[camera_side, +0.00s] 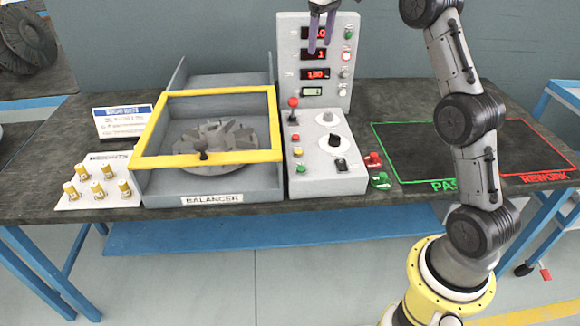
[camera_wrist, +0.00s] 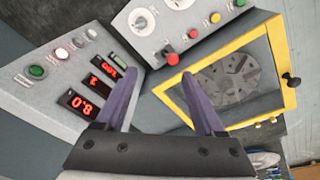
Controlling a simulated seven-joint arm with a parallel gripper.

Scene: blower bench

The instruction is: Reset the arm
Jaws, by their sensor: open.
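My gripper (camera_side: 321,42) is at the top of the side view, in front of the upright display panel (camera_side: 344,28). Its two purple fingers are apart with nothing between them. In the wrist view the open fingers (camera_wrist: 162,77) point towards the control box and the balancer. The balancer (camera_side: 240,190) is a grey box with a yellow-framed cover (camera_side: 222,94) lying over it. A grey bladed rotor (camera_side: 215,140) sits inside. The cover's dark knob (camera_side: 202,150) is at its front edge.
The control box (camera_side: 310,180) carries a red-topped lever, knobs and buttons. Brass weights (camera_side: 97,188) stand on a white card at left, near a small sign (camera_side: 124,119). Red (camera_side: 373,160) and green (camera_side: 381,180) buttons sit by the empty green PASS outline (camera_side: 400,150) and red REWORK outline (camera_side: 540,176).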

